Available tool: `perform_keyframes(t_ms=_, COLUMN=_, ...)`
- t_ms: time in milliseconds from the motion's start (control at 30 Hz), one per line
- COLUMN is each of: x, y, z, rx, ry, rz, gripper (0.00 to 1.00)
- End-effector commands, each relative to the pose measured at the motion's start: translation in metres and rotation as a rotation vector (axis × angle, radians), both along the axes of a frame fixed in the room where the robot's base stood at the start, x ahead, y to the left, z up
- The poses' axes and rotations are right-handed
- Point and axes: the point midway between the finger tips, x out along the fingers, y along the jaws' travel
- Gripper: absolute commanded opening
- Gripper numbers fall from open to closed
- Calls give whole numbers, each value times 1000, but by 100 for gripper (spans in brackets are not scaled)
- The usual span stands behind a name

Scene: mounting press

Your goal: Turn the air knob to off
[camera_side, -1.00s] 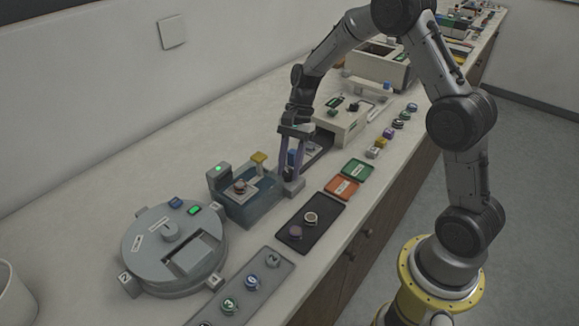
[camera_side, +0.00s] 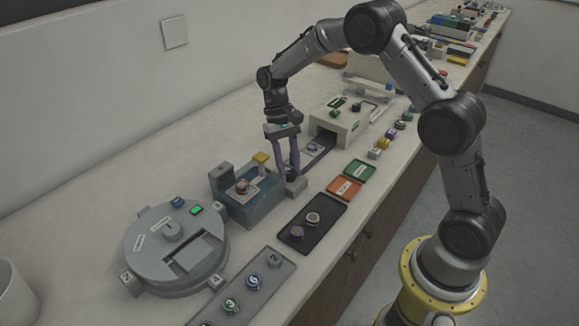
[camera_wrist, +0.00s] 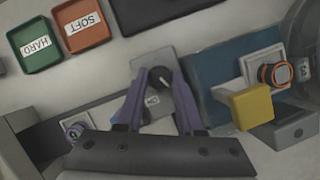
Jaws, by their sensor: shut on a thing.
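The air knob (camera_wrist: 160,77) is a dark round knob with a light pointer mark, set on a small grey block (camera_wrist: 154,62) in the wrist view. A small white label, too blurred to read, lies on the block beside it. My gripper (camera_wrist: 159,80) has its two purple fingers on either side of the knob and is shut on it. In the side view my gripper (camera_side: 289,178) points down at the grey block (camera_side: 298,186) at the right end of the blue bath, and its fingers hide the knob.
The blue bath (camera_side: 261,208) with a yellow block (camera_side: 261,157) is close on the left. A dark tray (camera_side: 331,217), an orange tray (camera_side: 342,188) and a green tray (camera_side: 361,170) lie in front. A beige machine (camera_side: 345,122) stands behind. A round grey press (camera_side: 150,262) stands further left.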

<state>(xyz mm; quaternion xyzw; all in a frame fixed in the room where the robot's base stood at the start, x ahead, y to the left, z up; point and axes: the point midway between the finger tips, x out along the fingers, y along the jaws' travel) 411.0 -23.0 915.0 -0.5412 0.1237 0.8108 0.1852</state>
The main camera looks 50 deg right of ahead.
Motion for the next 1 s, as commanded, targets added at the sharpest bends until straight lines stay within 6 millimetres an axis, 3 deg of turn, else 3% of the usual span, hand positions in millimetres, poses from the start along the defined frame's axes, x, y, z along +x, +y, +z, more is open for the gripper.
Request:
perform_keyframes(t_ms=400, x=1, y=1, z=2, rx=-1, ry=-1, rz=215, gripper=0)
perform_keyframes(t_ms=1000, x=1, y=1, z=2, rx=-1, ry=-3, rz=250, gripper=0)
